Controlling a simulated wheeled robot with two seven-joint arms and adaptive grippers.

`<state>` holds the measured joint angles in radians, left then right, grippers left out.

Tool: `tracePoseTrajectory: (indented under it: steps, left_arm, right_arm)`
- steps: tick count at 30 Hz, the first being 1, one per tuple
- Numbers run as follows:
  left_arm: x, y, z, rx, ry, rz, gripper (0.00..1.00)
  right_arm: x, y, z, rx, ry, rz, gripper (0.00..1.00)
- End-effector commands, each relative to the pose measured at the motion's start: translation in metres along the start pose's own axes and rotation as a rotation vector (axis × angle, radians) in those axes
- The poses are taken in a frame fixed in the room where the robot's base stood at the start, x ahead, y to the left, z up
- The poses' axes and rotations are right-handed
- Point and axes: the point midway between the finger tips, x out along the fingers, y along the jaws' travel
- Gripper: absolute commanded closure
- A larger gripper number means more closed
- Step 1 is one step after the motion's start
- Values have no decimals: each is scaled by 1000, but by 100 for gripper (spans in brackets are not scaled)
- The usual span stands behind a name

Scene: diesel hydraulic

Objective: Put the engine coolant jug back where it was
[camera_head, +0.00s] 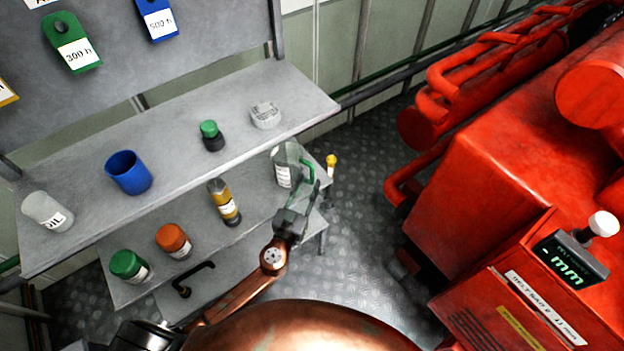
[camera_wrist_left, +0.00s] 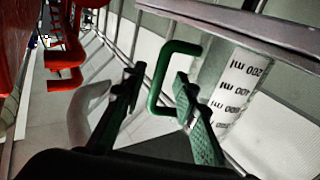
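A clear jug (camera_head: 284,172) with a green handle and a white label stands at the right end of the lower shelf (camera_head: 262,207). In the left wrist view the jug (camera_wrist_left: 231,88) shows its ml markings upside down, and its green handle (camera_wrist_left: 163,75) reaches between my fingers. My left gripper (camera_head: 307,190) is at the handle; in the wrist view its fingers (camera_wrist_left: 160,105) are apart, one on each side of the handle. A gap shows between the handle and the left-hand finger. Whether the other finger touches the handle is unclear. My right gripper is not in view.
The upper shelf (camera_head: 175,140) holds a blue cup (camera_head: 129,172), a green-capped bottle (camera_head: 211,136) and white containers. The lower shelf also holds green-capped (camera_head: 129,266), orange-capped (camera_head: 173,241) and amber (camera_head: 224,203) containers. A red engine (camera_head: 490,180) stands right, across open floor (camera_head: 362,205).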

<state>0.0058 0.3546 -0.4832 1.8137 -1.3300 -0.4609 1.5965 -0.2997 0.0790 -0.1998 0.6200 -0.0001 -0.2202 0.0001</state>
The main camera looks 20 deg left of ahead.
Motion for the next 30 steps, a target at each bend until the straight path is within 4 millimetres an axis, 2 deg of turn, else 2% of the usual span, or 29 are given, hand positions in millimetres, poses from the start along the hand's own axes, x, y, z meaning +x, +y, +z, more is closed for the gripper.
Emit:
tracePoseTrajectory:
  steps: [1, 6, 12, 17, 26, 28, 30]
  left_arm:
    - [-13, 0, 4, -3, -4, -1, 73]
    - [-49, 0, 4, -3, -3, -2, 73]
    - [-79, 0, 2, -1, -1, 0, 73]
    - [-88, 0, 0, -1, 0, 0, 73]
    - [-89, 0, 0, -1, 1, 0, 73]
    - [-89, 0, 6, 2, -10, -1, 73]
    - [-87, -2, 28, 8, -45, -2, 73]
  right_arm:
    - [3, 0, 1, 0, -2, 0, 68]
    - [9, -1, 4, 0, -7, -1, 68]
    - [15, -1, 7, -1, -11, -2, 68]
    - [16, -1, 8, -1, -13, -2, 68]
    - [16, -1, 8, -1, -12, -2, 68]
    - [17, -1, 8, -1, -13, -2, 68]
    - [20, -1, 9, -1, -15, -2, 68]
